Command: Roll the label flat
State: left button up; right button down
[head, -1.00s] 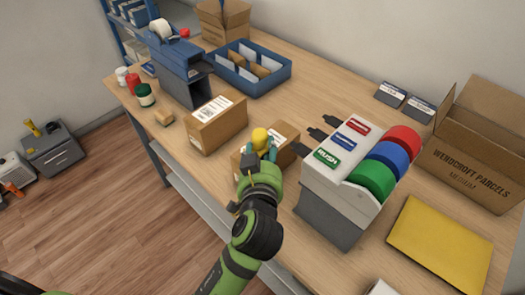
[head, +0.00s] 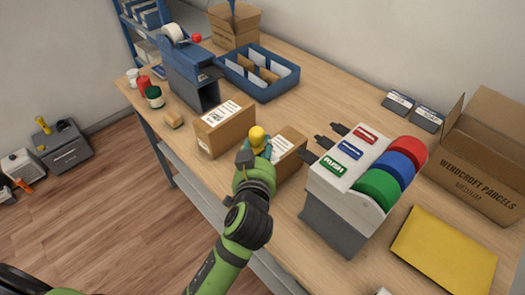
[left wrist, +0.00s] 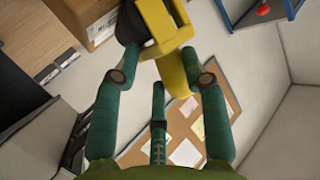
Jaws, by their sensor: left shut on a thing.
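My left gripper (head: 258,149) is shut on a yellow hand tool (head: 257,134), which I take to be the roller. In the left wrist view the tool's yellow body (left wrist: 172,52) is between the green fingers (left wrist: 162,80), with a dark part at its upper left. In the head view the gripper is at the left part of a brown parcel (head: 285,158) with a white label (head: 292,142), partly covering it. I cannot tell whether the tool touches the label. My right gripper is not in view.
A second labelled parcel (head: 224,128) stands close on the left. A stamp stand (head: 345,185) with coloured rolls is close on the right. Behind are a blue divided tray (head: 258,86) and a blue tape dispenser (head: 190,75). A yellow envelope (head: 445,250) lies at front right.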

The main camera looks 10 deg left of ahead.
pick_arm(q)
jog(key=shift+f, duration=0.3)
jog(key=shift+w+a+p, duration=0.3)
jog(key=shift+w+a, duration=0.15)
jog(key=shift+a, duration=0.25)
jog(key=shift+r, duration=0.1)
jog(key=shift+w+r+p, duration=0.1)
jog(key=shift+r+p, duration=0.2)
jog(key=shift+p, duration=0.15)
jog(key=shift+w+d+r, duration=0.1)
jog(key=shift+w+d, duration=0.35)
jog(key=shift+w, duration=0.25)
jog(key=shift+w+d+r, duration=0.1)
jog(key=shift+w+d, duration=0.35)
jog(key=shift+w, duration=0.2)
jog(key=shift+f+b, duration=0.4)
jog(key=shift+b, duration=0.05)
jog(key=shift+s+d, duration=0.1)
jog(key=shift+s+d+f, duration=0.15)
jog(key=shift+s+d, duration=0.4)
jog(key=shift+d, duration=0.1)
